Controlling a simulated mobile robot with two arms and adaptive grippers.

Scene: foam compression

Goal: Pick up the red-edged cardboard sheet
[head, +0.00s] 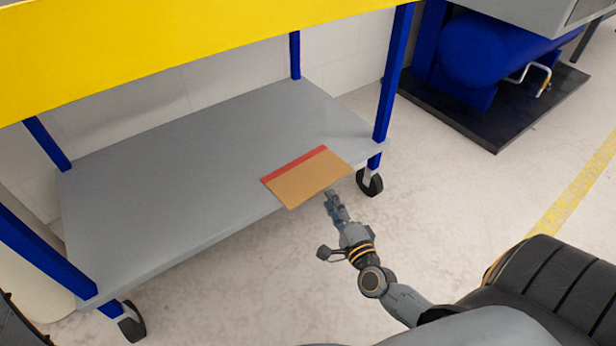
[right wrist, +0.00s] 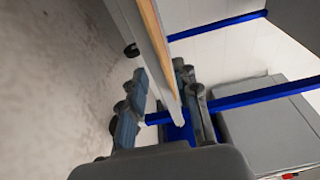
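The cardboard sheet (head: 305,185) is tan with a red strip along its far edge. It lies flat on the grey lower shelf (head: 180,170) of a cart, and its near corner reaches past the shelf's front edge. My right gripper (head: 333,198) is just outside the sheet's near right side, apart from the shelf. In the right wrist view the right gripper (right wrist: 162,82) is open, with a finger on each side of the picture line of the shelf edge. The sheet shows there as a thin tan strip (right wrist: 153,25). My left gripper is not in view.
The cart has blue legs (head: 392,80), black castors (head: 369,182) and a yellow upper part (head: 150,45) above the shelf. A blue tank (head: 480,50) stands on a black base at the upper right. The floor in front of the cart is clear.

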